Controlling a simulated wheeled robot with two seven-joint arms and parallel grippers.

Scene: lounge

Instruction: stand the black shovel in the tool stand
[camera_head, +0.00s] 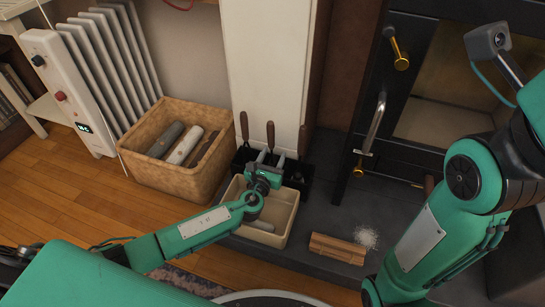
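The black tool stand (240,158) is on the dark hearth against the white column. Several tools with brown handles rise from it: a left handle (244,126), a middle handle (270,135) and a right handle (302,140). Their lower ends are hidden, so I cannot tell which is the black shovel. My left gripper (271,158) is in front of the stand, above the back of a beige bin. Its two grey fingers are apart, just below the middle handle in the picture. I cannot tell whether they touch the tool. My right gripper is out of view.
The beige bin (285,220) holds a pale grey item. A wicker basket (165,182) with rolled items stands left, beside a white radiator (100,70). A wooden block (337,248) and white powder (367,237) lie on the hearth. The black stove (375,185) has protruding handles.

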